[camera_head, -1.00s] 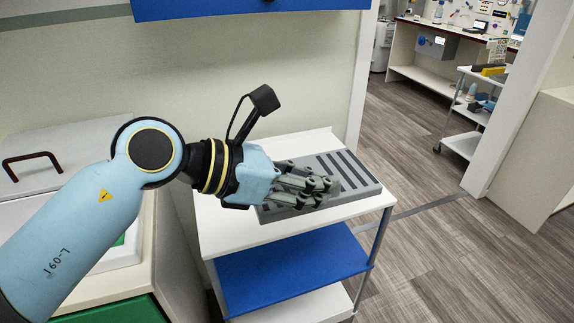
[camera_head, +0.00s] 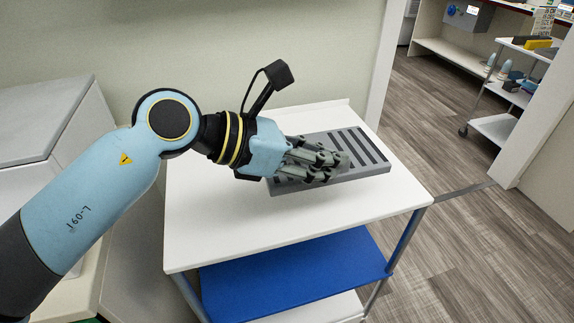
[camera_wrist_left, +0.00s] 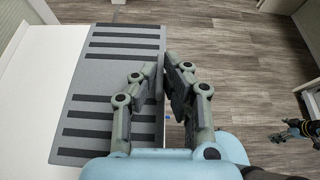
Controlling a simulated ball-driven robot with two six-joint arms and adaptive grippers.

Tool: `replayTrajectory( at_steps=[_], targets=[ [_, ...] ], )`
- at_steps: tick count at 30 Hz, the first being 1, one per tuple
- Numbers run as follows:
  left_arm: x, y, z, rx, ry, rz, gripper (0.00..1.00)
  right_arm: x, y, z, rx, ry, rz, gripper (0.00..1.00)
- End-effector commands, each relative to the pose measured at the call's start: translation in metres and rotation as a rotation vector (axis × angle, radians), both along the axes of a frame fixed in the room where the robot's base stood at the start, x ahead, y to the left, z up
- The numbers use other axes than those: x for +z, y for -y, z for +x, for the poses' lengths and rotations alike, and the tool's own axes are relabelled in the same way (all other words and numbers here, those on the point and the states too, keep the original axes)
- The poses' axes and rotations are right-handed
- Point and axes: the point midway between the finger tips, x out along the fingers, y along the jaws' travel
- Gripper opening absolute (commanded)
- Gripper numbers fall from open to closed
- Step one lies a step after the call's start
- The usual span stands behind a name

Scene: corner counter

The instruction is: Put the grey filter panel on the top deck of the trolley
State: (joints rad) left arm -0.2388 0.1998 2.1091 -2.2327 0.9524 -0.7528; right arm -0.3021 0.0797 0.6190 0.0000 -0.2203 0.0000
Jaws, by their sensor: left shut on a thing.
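The grey filter panel (camera_head: 358,150) is a flat slab with dark slots. It shows over the trolley's white top deck (camera_head: 235,230); I cannot tell whether it touches the deck. My left gripper (camera_head: 338,164) is shut on the panel's near edge and hides part of it. In the left wrist view, the panel (camera_wrist_left: 105,92) reaches left from the fingers (camera_wrist_left: 165,72), with the white deck (camera_wrist_left: 30,95) beyond it. What looks like my right gripper (camera_wrist_left: 280,136) shows small at the right of the wrist view, too small to read.
The trolley's blue lower shelf (camera_head: 295,275) is below the deck. A grey-lidded cabinet (camera_head: 40,110) stands at the left. A wall is behind the trolley. Another trolley (camera_head: 500,128) with items stands far right. Wooden floor (camera_head: 460,240) is clear to the right.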

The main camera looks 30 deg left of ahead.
Motion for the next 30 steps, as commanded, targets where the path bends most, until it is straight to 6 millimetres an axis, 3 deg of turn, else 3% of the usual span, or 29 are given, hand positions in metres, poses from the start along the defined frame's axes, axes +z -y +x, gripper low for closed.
replayTrajectory(
  at_steps=[6,12,17,25,30],
  targets=[
    [-0.032,-0.048,0.025,0.004,-0.004,0.006,0.0,0.0,0.002,0.0,0.001,0.0,-0.002,1.0],
    [-0.055,-0.083,0.044,0.003,-0.002,0.002,0.0,-0.004,0.002,0.0,0.001,0.0,-0.002,1.0],
    [-0.062,-0.092,0.049,0.002,0.001,0.001,0.0,-0.005,0.001,0.001,0.001,0.001,-0.002,1.0],
    [-0.099,-0.093,0.05,0.004,-0.002,0.0,0.0,-0.007,0.001,0.001,0.001,0.002,-0.002,1.0],
    [-0.101,-0.093,0.049,0.001,0.001,0.001,0.0,-0.007,0.001,0.002,0.0,0.003,-0.001,1.0]
  ],
)
